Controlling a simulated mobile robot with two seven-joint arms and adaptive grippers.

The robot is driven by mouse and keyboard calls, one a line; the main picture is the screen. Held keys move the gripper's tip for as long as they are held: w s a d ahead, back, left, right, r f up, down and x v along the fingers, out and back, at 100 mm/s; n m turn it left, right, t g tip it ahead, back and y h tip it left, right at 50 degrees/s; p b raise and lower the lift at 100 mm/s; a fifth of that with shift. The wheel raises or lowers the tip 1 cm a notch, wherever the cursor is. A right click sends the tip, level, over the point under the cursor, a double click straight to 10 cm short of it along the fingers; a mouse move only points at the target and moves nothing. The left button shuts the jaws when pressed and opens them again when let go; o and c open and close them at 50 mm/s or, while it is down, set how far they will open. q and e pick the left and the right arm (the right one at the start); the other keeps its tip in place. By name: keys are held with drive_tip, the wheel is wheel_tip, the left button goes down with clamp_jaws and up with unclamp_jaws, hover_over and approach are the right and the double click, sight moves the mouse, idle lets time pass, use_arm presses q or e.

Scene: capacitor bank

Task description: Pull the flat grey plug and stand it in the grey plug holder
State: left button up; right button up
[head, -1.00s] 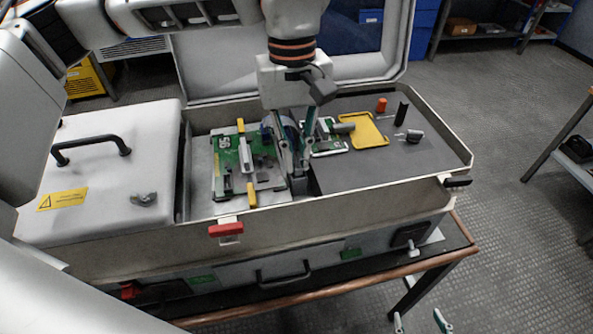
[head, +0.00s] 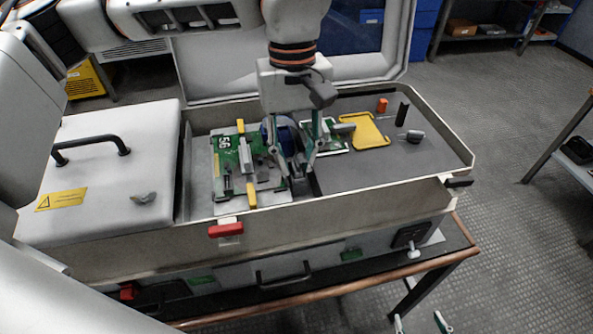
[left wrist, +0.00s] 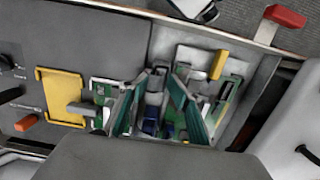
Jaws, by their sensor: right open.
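My left gripper (head: 297,168) points down between the large green board (head: 226,150) and the small green board (head: 325,136). Its fingers are apart, also in the left wrist view (left wrist: 157,78). A grey block (left wrist: 154,98) shows between them; I cannot tell whether it is the flat grey plug or whether a finger touches it. An upright grey block (head: 245,156) stands on the large board. I cannot single out the grey plug holder; a grey knob-like piece (head: 415,136) sits on the right of the grey panel. My right gripper (head: 420,323) is open and empty at the bottom edge.
A yellow tray (head: 368,130), an orange piece (head: 382,105) and a black post (head: 402,114) are on the grey panel (head: 375,163). A dark blue cylinder (head: 271,132) is close beside the left fingers. The case's front wall (head: 330,205) bounds the work area; the panel's front is clear.

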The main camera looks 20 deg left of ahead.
use_arm(q)
wheel_tip(320, 180, up, 12)
drive_tip(key=w, duration=0.1)
drive_tip(key=shift+a, duration=0.35)
